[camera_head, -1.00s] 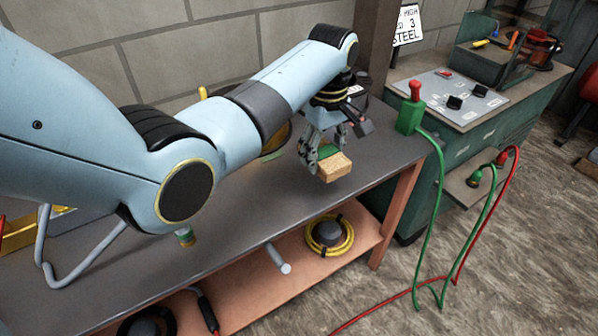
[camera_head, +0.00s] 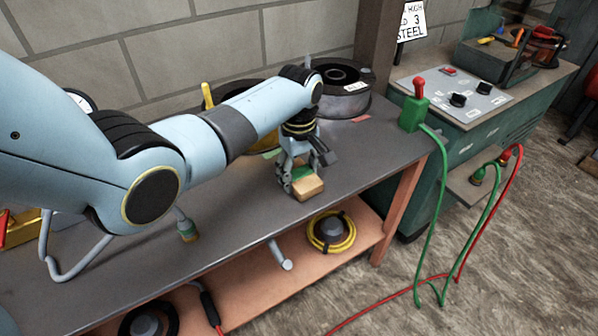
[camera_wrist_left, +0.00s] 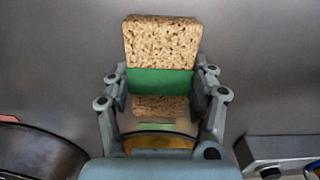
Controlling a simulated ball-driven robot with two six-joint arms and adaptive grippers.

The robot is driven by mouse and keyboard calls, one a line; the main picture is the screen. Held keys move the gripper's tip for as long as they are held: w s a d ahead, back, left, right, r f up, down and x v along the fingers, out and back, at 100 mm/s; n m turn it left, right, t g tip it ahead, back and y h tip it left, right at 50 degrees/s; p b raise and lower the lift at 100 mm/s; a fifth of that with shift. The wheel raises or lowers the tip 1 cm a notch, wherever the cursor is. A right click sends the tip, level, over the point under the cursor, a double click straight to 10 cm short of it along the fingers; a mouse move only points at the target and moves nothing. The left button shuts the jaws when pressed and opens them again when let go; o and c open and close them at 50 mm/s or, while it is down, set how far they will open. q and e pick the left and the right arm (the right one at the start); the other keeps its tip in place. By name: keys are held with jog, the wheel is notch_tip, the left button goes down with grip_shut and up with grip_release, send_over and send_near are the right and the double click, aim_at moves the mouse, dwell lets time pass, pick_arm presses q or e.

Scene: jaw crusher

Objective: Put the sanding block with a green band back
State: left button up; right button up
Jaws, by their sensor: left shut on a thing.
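The sanding block (camera_head: 309,188) is tan and speckled with a green band around its middle. In the left wrist view the block (camera_wrist_left: 161,45) sits between the fingers, the green band level with the fingertips. My left gripper (camera_head: 300,178) is shut on it; in the left wrist view the gripper (camera_wrist_left: 162,88) has a finger on each side of the band. In the head view the block is at or just above the grey bench top (camera_head: 345,160), near its front edge; I cannot tell whether it touches. My right gripper is not in view.
Behind my left gripper stand a dark round drum (camera_head: 341,88) and a yellow-rimmed round item (camera_head: 268,140). A small red piece (camera_head: 361,119) lies on the bench. A green switch box (camera_head: 413,114) stands at the right end. A yellow coil (camera_head: 331,232) lies on the lower shelf.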

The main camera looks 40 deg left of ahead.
aim_at(299, 173)
pick_arm(q)
jog(key=o, duration=1.2)
jog(key=shift+f, duration=0.1)
jog(key=shift+r, duration=0.4)
notch_tip(299, 173, up, 12)
jog(key=p, duration=0.2)
jog(key=shift+f, duration=0.25)
